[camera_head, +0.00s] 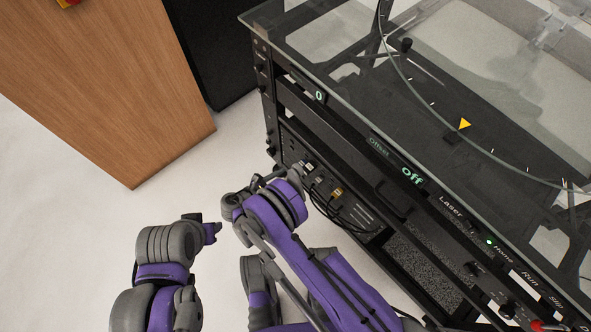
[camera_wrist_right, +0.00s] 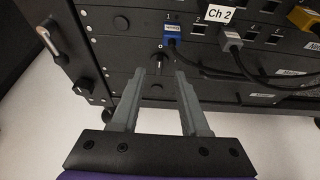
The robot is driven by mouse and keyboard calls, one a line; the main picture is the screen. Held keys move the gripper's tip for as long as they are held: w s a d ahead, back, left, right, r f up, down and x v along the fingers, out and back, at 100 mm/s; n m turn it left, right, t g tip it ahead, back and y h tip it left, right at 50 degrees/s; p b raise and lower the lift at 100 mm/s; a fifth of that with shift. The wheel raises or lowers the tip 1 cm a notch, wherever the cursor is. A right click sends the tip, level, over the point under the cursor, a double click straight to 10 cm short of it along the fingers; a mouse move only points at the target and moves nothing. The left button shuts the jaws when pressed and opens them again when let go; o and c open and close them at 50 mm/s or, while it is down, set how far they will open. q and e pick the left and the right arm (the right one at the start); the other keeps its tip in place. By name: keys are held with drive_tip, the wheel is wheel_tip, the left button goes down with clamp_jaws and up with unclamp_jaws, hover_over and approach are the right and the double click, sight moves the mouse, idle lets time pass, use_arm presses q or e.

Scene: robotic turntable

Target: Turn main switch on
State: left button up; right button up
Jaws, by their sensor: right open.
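A small round black switch knob (camera_wrist_right: 158,60) with a light line on its face sits on the lower front panel of the rack. In the right wrist view it lies just beyond and between the fingertips of my right gripper (camera_wrist_right: 158,76), which is open and empty. I cannot tell whether the fingers touch the knob. In the head view my right gripper (camera_head: 268,180) is at the rack's lower left front, and the knob is hidden there. My left gripper (camera_head: 212,231) hangs over the floor left of the rack; its jaws are not clear.
Blue, grey and yellow plugs with cables (camera_wrist_right: 232,42) sit above and right of the knob. Another black knob (camera_wrist_right: 84,88) and a metal handle (camera_wrist_right: 48,40) are at left. The glass-topped turntable rack (camera_head: 420,200) fills the right; a wooden cabinet (camera_head: 110,80) stands back left.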

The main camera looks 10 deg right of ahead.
drive_tip(key=b+x, duration=0.1)
drive_tip(key=x, duration=0.5)
drive_tip(key=shift+w+d+f, duration=0.1)
drive_tip(key=shift+c, duration=0.3)
clamp_jaws()
